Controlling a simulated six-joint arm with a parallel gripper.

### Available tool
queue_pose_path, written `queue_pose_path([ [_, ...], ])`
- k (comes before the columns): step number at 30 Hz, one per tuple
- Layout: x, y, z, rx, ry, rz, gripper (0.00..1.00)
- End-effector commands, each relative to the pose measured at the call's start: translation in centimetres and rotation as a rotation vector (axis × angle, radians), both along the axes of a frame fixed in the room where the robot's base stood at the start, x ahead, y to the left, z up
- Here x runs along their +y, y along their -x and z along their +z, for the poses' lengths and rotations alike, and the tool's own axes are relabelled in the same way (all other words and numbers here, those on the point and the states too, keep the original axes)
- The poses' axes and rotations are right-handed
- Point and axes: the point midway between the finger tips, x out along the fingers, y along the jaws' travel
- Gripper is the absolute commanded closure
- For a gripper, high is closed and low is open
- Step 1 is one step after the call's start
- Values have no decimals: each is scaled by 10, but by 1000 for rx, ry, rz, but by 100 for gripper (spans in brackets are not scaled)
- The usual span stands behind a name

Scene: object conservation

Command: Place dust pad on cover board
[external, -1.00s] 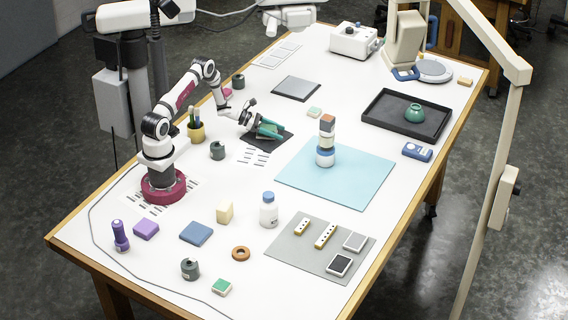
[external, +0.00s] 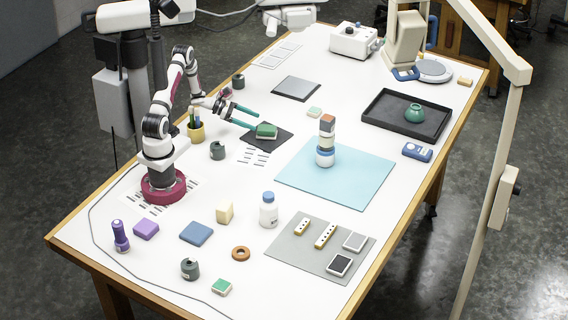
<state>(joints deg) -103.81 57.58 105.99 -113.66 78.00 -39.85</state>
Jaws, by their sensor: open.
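A green pad with a pale underside, which looks like the dust pad (external: 266,131), lies flat on a black square board, which looks like the cover board (external: 268,145). My gripper (external: 254,120) is open and empty. Its two teal fingers are spread and point right, a little above and to the left of the green pad, apart from it. The pad hides part of the black board.
A pen pot (external: 196,132) and a dark green weight (external: 217,151) stand near my arm. A block stack (external: 326,142) stands on the blue mat (external: 360,175). A dark grey plate (external: 296,88) lies behind.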

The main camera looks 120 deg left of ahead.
Motion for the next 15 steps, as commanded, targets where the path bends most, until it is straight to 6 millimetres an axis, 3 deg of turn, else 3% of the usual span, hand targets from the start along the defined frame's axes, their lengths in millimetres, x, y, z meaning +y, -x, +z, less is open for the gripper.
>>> queue_pose_path([
  [6,-4,5,5,3,-4,-10,1],
  [8,-10,-8,11,15,-23,-63,1],
  [10,-33,-45,30,52,-84,-229,1],
  [11,-52,-69,43,78,-130,-350,1],
  [13,-124,-130,78,145,-288,-732,1],
  [14,-161,-149,91,172,-368,-912,1],
  [15,-215,-164,108,200,-489,-1166,1],
])
